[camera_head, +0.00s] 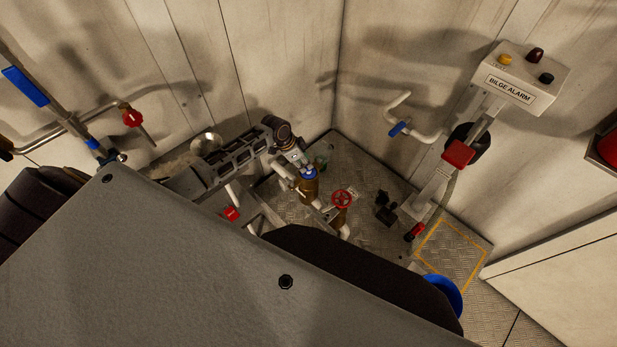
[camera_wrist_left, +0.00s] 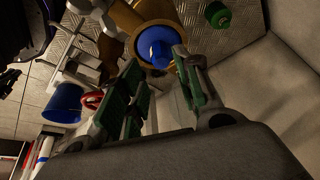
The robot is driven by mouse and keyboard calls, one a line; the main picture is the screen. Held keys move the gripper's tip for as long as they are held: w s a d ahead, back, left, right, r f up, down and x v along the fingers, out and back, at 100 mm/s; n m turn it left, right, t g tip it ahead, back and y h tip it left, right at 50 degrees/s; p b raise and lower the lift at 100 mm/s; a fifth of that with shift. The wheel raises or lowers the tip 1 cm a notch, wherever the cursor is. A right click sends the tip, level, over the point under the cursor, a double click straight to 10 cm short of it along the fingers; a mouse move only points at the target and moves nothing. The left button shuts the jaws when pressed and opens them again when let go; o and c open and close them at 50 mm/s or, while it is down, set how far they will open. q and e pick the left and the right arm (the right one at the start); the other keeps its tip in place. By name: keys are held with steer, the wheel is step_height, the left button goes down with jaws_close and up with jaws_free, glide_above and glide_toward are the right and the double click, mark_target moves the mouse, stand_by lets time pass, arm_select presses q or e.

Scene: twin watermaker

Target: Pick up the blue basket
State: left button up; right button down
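A small blue rounded piece (camera_head: 308,173), which looks like the blue basket, sits in the top of an upright brass housing (camera_head: 309,190). In the left wrist view the blue piece (camera_wrist_left: 154,44) stands out of the housing's brass ring (camera_wrist_left: 183,22). My left gripper (camera_head: 294,159) is just above and beside the housing. In the left wrist view its green-padded fingers are apart, with the blue piece between and beyond their tips. I cannot tell whether they touch it. My right gripper is not in view.
A blue bucket (camera_head: 445,293) stands at the right, partly hidden; it also shows in the left wrist view (camera_wrist_left: 62,103). A red valve wheel (camera_head: 342,198) and pipes are close beside the housing. A green cap (camera_wrist_left: 218,14) lies near it. Walls (camera_head: 290,65) close in behind.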

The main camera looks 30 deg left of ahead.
mark_target(309, 175)
arm_select(q)
steer(key=shift+f, duration=0.1)
steer(key=shift+a+x, duration=0.2)
steer(key=shift+x, duration=2.3)
steer(key=shift+s+f, duration=0.1)
steer(key=c, duration=0.7)
